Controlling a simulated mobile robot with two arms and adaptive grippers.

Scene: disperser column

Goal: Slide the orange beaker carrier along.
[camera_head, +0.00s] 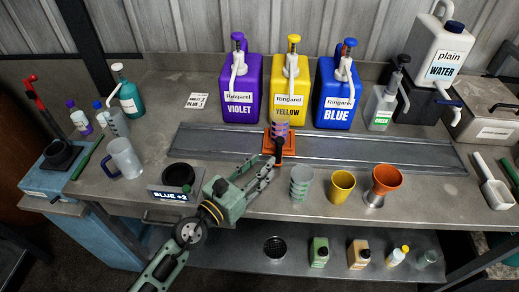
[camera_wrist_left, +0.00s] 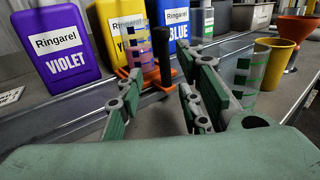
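My left gripper (camera_head: 261,168) is open, just front-left of the carrier. In the left wrist view its fingers (camera_wrist_left: 160,75) are spread with nothing held; contact with the handle cannot be told. The carrier (camera_wrist_left: 151,76) is partly hidden there. My right gripper is not in view.
The metal rail (camera_head: 400,153) runs left and right past the violet (camera_head: 240,90), yellow (camera_head: 290,92) and blue (camera_head: 338,95) dispensers. A green-marked beaker (camera_head: 300,183), yellow cup (camera_head: 341,186) and orange funnel (camera_head: 386,180) stand in front. A black ring holder (camera_head: 180,178) is left of my gripper.

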